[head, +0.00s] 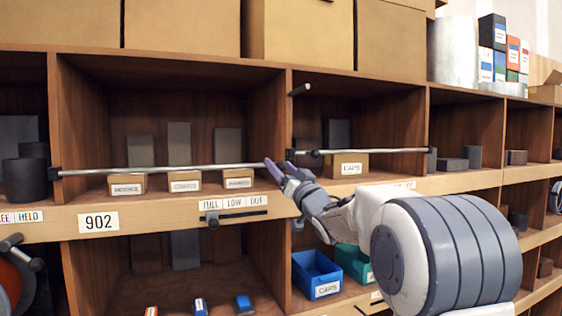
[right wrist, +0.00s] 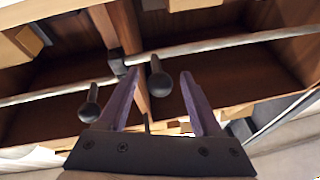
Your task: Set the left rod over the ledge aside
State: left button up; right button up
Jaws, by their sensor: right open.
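The left rod (head: 205,167) is a thin pale bar lying level across the front of the left bay, just above the ledge (head: 160,205). A dark fitting (head: 56,174) is at its left end. Its right end is by my right gripper (head: 278,172), whose purple fingers partly hide it. My right gripper is open at the post between the bays. In the right wrist view its fingers (right wrist: 162,103) stand apart, with a dark round knob (right wrist: 160,82) showing between them. Pale rods run across behind; I cannot tell whether the fingers touch any. My left gripper is not in view.
A second rod (head: 385,151) crosses the right bay. A dark peg (head: 300,89) sticks out of the post above my gripper. Small labelled boxes (head: 185,181) stand behind the left rod. Blue (head: 316,275) and green bins sit lower.

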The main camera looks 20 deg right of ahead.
jog(key=shift+w, duration=0.15)
grip_shut()
dwell(1.4)
